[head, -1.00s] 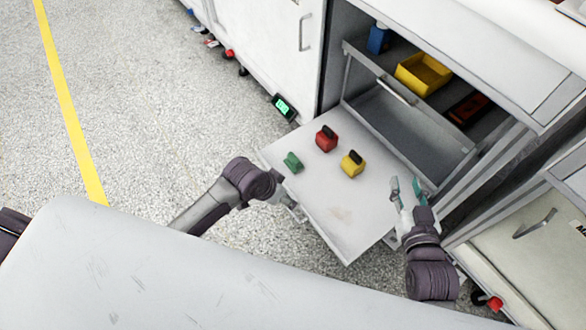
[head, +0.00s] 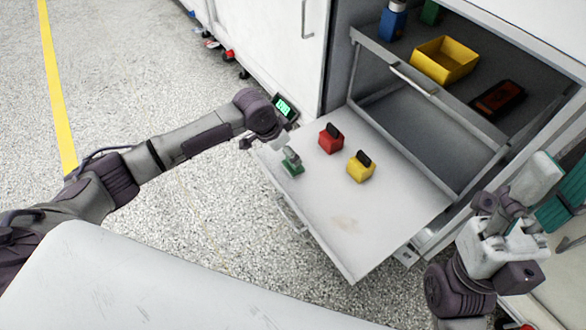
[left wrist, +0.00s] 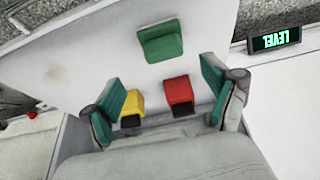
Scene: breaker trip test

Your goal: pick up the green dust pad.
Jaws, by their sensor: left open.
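The green dust pad (head: 292,169) lies on the pale pulled-out shelf (head: 345,220), near its left edge. The pad also shows in the left wrist view (left wrist: 160,43), beyond the fingertips and apart from them. My left gripper (left wrist: 160,82) is open and empty, with teal-lined fingers spread. In the head view my left wrist is by the shelf's left corner, and a grey part that may be a finger overlaps the pad. My right gripper (head: 556,188) is open and empty at the far right, off the shelf.
A red block (head: 330,142) and a yellow block (head: 359,170), both with dark tops, stand right of the pad. A yellow bin (head: 445,62) sits in the cabinet above. A lit LEVEL display (head: 285,107) is beyond the shelf's left corner. The shelf's front is clear.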

